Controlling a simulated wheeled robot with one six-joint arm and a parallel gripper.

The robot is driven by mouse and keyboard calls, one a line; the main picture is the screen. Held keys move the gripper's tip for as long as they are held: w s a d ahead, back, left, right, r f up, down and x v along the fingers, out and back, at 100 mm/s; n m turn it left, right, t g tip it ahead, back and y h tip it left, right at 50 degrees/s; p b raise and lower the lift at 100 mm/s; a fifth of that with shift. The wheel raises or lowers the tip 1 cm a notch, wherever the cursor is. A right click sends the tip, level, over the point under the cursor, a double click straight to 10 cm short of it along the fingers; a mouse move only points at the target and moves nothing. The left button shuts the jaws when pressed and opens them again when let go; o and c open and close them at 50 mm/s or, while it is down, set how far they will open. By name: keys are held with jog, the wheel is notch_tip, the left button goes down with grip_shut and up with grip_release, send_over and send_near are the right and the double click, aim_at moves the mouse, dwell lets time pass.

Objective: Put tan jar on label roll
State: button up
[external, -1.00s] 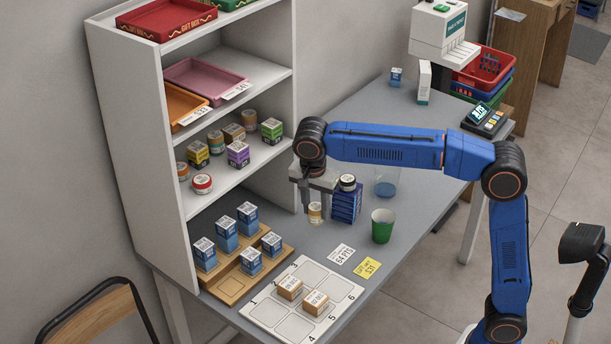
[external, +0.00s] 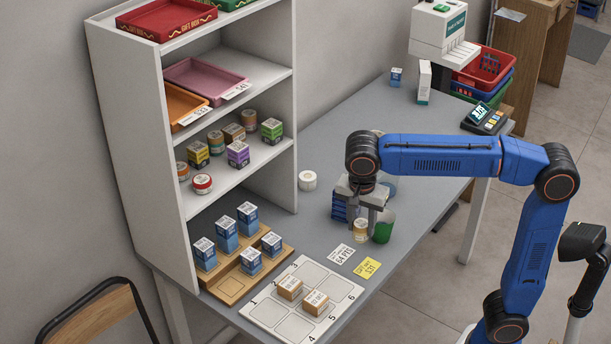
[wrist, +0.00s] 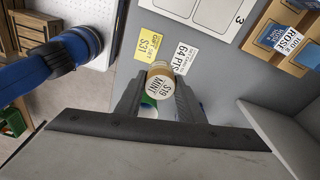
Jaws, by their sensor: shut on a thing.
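The tan jar (external: 360,231), with a white lid marked MINT in the wrist view (wrist: 160,84), is held upright between the fingertips of my gripper (external: 369,215). My gripper is shut on it, just left of the green cup and in front of the blue stack. I cannot tell how high the jar hangs above the counter. The white label roll (external: 307,181) stands on the grey counter beside the shelf unit, behind and left of my gripper. The label roll is not clearly seen in the wrist view.
The green cup (external: 383,227) is close to the jar's right side. The stack of blue boxes (external: 338,209) is partly hidden behind my gripper. Price cards (external: 341,256), a numbered tray (external: 256,310) and a wooden stand of blue boxes (external: 230,287) lie in front. Counter around the label roll is clear.

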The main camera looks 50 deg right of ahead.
jog(key=r, duration=0.7)
jog(key=shift+w+d+r, duration=0.2)
jog(key=shift+w+r, duration=0.1)
jog(key=shift+w, duration=0.1)
jog(key=shift+n, duration=0.5)
jog(key=w+d, duration=0.7)
jog(key=w, duration=0.2)
jog(key=w+d, duration=0.4)
jog(key=w, duration=0.1)
jog(key=shift+w+d+r, duration=0.2)
jog(key=shift+d+r, duration=0.1)
jog(key=shift+d, duration=0.05)
jog(key=w+d+n, duration=0.1)
jog(key=w+d, duration=0.5)
jog(key=d, duration=0.7)
jog(key=w+d, duration=0.6)
jog(key=d, duration=0.6)
send_over(308, 174)
notch_tip(308, 174, down, 9)
jog(key=shift+s+a+f, duration=0.1)
jog(key=shift+a+f, duration=0.1)
jog(key=shift+f, duration=0.8)
jog(key=shift+s+a+f, duration=0.1)
jog(key=shift+a+f, duration=0.05)
jog(key=shift+f, duration=0.8)
